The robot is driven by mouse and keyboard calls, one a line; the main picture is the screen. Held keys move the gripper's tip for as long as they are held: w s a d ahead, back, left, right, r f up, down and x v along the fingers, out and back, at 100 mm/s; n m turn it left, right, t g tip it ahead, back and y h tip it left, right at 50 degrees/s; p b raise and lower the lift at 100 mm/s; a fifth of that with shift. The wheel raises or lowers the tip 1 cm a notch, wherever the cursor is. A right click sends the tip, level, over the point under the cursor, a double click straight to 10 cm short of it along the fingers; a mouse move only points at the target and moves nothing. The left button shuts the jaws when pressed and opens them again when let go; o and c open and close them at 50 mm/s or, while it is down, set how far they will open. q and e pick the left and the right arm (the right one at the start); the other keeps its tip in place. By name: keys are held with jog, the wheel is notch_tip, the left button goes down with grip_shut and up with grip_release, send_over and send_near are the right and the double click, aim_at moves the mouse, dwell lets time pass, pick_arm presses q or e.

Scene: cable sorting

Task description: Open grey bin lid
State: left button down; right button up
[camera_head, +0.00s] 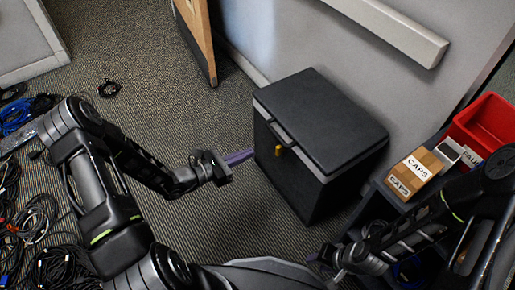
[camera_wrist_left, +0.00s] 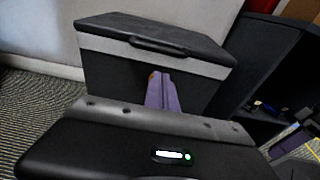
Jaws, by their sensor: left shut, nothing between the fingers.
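The grey bin (camera_head: 300,170) stands on the carpet against the wall, and its dark lid (camera_head: 320,115) is down. A black handle (camera_head: 281,133) sits on the lid's front edge, with a small yellow piece (camera_head: 279,150) below it. My left gripper (camera_head: 250,154) points at the bin's front from the left; its purple fingers are shut and empty. In the left wrist view the fingers (camera_wrist_left: 161,92) show in front of the bin's front face, below the lid handle (camera_wrist_left: 165,46). My right gripper (camera_head: 318,257) is low at the bottom right, its fingers mostly hidden.
A dark shelf unit to the right of the bin carries cardboard boxes marked CAPS (camera_head: 414,173) and a red tray (camera_head: 485,125). Coiled cables (camera_head: 30,215) lie on the floor at left. A wooden door edge (camera_head: 197,35) stands at the back.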

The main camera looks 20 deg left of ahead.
pick_arm(q)
jog(key=shift+d+r, duration=0.1)
jog(key=shift+r, duration=0.05)
jog(key=shift+w+d, duration=0.1)
jog(key=b+x, duration=0.3)
jog(key=x, duration=0.6)
jog(key=shift+w+d, duration=0.25)
jog(key=shift+d, duration=0.1)
